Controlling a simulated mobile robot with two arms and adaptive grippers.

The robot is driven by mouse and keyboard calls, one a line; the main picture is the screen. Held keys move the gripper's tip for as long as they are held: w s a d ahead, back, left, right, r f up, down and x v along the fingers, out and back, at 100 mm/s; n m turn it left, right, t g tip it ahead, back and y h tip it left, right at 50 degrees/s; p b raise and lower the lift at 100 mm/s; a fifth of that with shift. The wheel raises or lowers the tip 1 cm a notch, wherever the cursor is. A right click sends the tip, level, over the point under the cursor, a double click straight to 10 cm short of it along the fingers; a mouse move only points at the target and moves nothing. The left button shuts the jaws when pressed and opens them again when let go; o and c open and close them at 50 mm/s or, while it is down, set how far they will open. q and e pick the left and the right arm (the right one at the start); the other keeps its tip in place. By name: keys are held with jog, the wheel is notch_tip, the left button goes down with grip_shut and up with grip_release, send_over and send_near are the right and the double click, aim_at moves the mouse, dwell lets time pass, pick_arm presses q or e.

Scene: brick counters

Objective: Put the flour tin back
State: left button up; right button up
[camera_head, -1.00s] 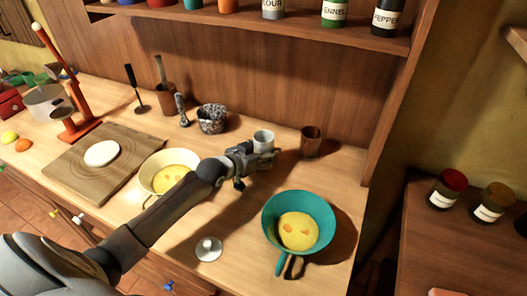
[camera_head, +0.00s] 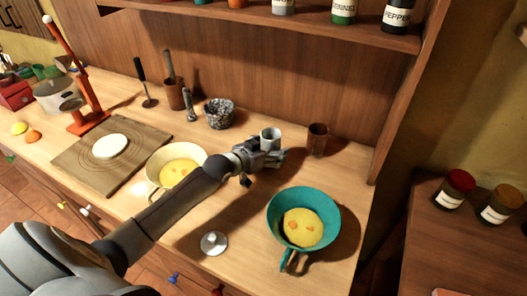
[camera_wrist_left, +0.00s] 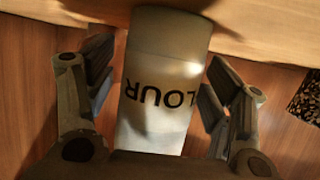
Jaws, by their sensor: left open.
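The flour tin (camera_wrist_left: 158,85) is pale grey-white with dark lettering that appears upside down in the left wrist view. It stands between the two fingers of my left gripper (camera_wrist_left: 160,100), with gaps on both sides. In the head view, its pale upper part (camera_head: 270,134) shows above my left gripper (camera_head: 268,155), which hides the lower part. The gripper is open around the tin, over the back of the counter. My right gripper is not in view.
A brown cup (camera_head: 317,139) stands close right of the tin and a speckled mortar (camera_head: 220,114) to its left. The shelf (camera_head: 300,22) above holds several jars, including a grey one (camera_head: 284,6).

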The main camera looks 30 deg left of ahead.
pick_arm(q)
jog(key=shift+s+a+r, duration=0.1)
jog(key=shift+s+r, duration=0.05)
jog(key=shift+s, duration=0.2)
jog(key=v, duration=1)
jog(key=shift+b, duration=0.4)
jog(key=shift+s+a+r, duration=0.1)
jog(key=shift+s+r, duration=0.15)
jog(key=shift+s, duration=0.3)
